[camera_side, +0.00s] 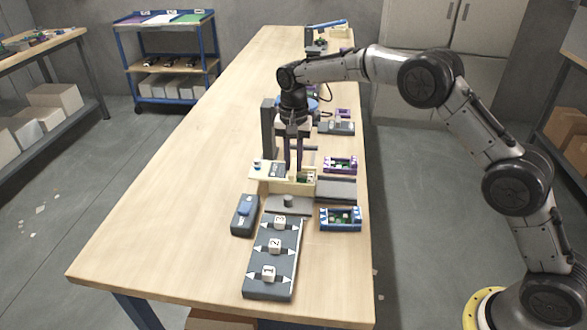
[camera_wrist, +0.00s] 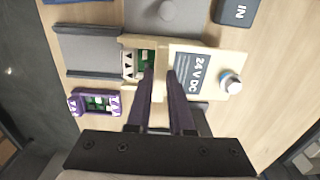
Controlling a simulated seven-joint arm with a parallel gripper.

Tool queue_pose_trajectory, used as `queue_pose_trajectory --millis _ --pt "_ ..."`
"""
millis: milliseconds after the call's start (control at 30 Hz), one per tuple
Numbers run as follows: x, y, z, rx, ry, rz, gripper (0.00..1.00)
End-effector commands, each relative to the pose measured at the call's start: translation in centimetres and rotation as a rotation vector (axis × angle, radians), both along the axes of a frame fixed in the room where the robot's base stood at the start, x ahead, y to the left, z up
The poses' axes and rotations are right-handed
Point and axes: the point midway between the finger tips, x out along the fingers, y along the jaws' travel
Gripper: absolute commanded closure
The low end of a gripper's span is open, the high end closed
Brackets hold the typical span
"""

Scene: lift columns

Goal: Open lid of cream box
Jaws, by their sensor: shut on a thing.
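The cream box (camera_side: 290,187) stands on the bench below my gripper (camera_side: 293,172). Its cream lid (camera_side: 260,172) lies flat and sticks out past the box's left side. In the wrist view the lid (camera_wrist: 207,62) carries a grey "24 V DC" label and a round white-and-blue knob (camera_wrist: 230,82). Part of the box is uncovered, and a green board (camera_wrist: 147,58) shows inside. In the wrist view my gripper (camera_wrist: 160,76) points down with its fingers close together around a narrow cream part at the lid's edge. The fingers partly hide the contact.
Blue (camera_side: 341,219) and purple (camera_side: 340,165) trays stand at the right. A dark upright column (camera_side: 268,128) rises behind the lid. The bench's left is clear.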

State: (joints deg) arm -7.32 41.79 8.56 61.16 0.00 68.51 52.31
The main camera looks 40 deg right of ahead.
Motion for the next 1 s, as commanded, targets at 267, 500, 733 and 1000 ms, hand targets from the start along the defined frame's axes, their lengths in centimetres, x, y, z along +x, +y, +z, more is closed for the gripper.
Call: queue_pose_trajectory --millis 267,500,733,1000 --pt "1.2 1.2 0.1 0.000 -0.003 0.002 1.00" --pt "2.1 2.1 0.1 0.000 -0.003 0.001 1.00" --pt "2.9 2.9 0.1 0.001 -0.004 0.001 1.00" --pt "2.9 2.9 0.1 0.000 -0.001 0.001 0.59"
